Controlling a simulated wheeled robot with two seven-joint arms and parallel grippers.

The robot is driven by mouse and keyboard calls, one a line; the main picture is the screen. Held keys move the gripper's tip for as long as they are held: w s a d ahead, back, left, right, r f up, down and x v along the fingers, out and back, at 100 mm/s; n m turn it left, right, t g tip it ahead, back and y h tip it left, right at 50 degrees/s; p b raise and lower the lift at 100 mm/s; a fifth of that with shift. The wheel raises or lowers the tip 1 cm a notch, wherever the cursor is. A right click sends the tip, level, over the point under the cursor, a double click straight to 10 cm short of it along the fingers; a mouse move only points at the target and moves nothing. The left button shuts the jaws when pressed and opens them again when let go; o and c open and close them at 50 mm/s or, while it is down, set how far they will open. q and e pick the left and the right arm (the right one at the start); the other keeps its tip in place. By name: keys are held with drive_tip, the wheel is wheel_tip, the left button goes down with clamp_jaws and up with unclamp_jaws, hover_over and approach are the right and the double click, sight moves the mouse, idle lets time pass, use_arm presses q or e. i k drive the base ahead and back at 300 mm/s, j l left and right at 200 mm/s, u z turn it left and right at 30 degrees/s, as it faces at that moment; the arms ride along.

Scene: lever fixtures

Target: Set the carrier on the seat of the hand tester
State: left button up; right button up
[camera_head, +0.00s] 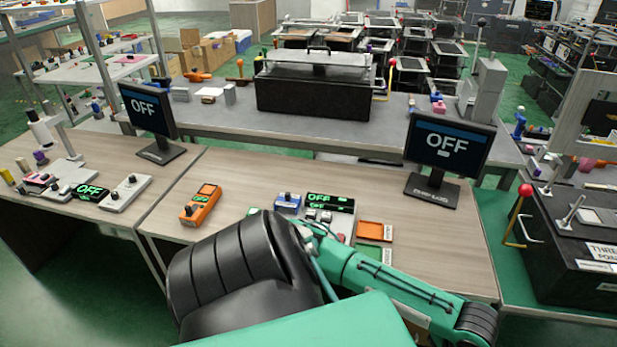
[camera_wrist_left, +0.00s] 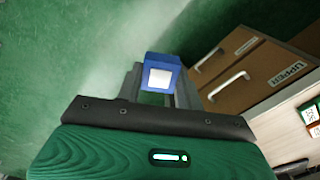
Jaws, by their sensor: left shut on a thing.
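In the left wrist view my left gripper (camera_wrist_left: 158,88) is shut on a small blue block with a white square face (camera_wrist_left: 160,78), which I take for the carrier. It is held over green floor, beside a brown drawer unit. My left gripper does not show in the head view, and my right gripper is in neither view.
On the wooden bench (camera_head: 225,170) are a blue box with a knob (camera_head: 287,203), a green-lit display (camera_head: 330,202), an orange tray (camera_head: 374,231) and a monitor reading OFF (camera_head: 447,145). My arm hides the front of the bench. Brown drawers (camera_wrist_left: 240,80) stand close by.

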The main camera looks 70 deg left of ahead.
sight(207, 190)
drive_tip(key=k+j, duration=0.3)
drive_tip(key=j, duration=0.15)
drive_tip(key=k+j, duration=0.25)
drive_tip(key=j, duration=0.2)
drive_tip(key=k+j, duration=0.3)
drive_tip(key=j, duration=0.15)
drive_tip(key=k+j, duration=0.3)
drive_tip(key=j, duration=0.15)
drive_tip(key=k+j, duration=0.3)
drive_tip(key=j, duration=0.2)
drive_tip(key=k+j, duration=0.25)
drive_tip(key=j, duration=0.2)
drive_tip(key=k+j, duration=0.3)
drive_tip(key=j, duration=0.7)
drive_tip(key=i, duration=0.15)
